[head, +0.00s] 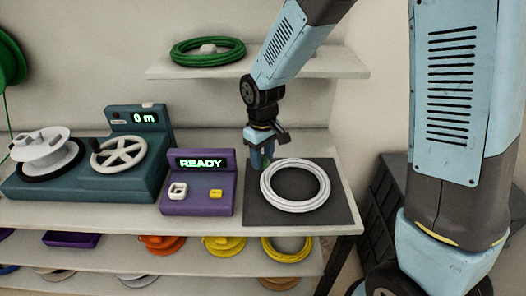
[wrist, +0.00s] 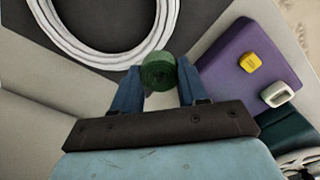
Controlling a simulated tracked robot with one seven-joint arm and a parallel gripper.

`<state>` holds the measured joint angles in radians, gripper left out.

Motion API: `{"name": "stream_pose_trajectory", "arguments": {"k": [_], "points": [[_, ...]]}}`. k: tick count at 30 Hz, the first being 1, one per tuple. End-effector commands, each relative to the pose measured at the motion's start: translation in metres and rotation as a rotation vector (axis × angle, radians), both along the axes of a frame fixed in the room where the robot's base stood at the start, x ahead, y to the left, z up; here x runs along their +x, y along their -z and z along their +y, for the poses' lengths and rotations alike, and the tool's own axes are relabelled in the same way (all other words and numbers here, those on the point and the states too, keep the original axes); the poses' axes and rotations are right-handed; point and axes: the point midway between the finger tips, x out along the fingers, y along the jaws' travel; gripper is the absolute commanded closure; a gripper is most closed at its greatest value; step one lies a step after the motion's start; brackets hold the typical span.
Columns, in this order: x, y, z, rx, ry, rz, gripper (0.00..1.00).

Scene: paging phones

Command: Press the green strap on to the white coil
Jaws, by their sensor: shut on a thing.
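The white coil (head: 295,186) lies flat on a dark square mat (head: 259,213) on the bench. It also shows at the top left of the wrist view (wrist: 111,53). My gripper (head: 262,164) is beside the coil's left edge in the head view, pointing down. In the wrist view my gripper (wrist: 158,83) is shut on a rolled green strap (wrist: 158,70), held between its two blue fingers. The strap is apart from the coil in the wrist view; its height above the bench is hard to tell. In the head view the strap is mostly hidden by the fingers.
A purple box (head: 197,205) reading READY, with a white and a yellow piece, stands left of the mat. A teal machine (head: 128,180) reading 0 m holds a reel and handwheel. A green coil (head: 207,50) lies on the upper shelf (head: 318,62). Several coils fill the lower shelf.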

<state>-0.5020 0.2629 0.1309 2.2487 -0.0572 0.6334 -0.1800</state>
Motion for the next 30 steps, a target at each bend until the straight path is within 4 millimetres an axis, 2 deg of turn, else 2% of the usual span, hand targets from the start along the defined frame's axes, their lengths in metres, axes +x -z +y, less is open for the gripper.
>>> {"name": "stream_pose_trajectory", "arguments": {"k": [18,30], "points": [[0.004,0.048,-0.007,-0.002,0.014,0.001,0.85],[0.004,0.057,-0.007,0.001,0.014,-0.001,0.85]]}}
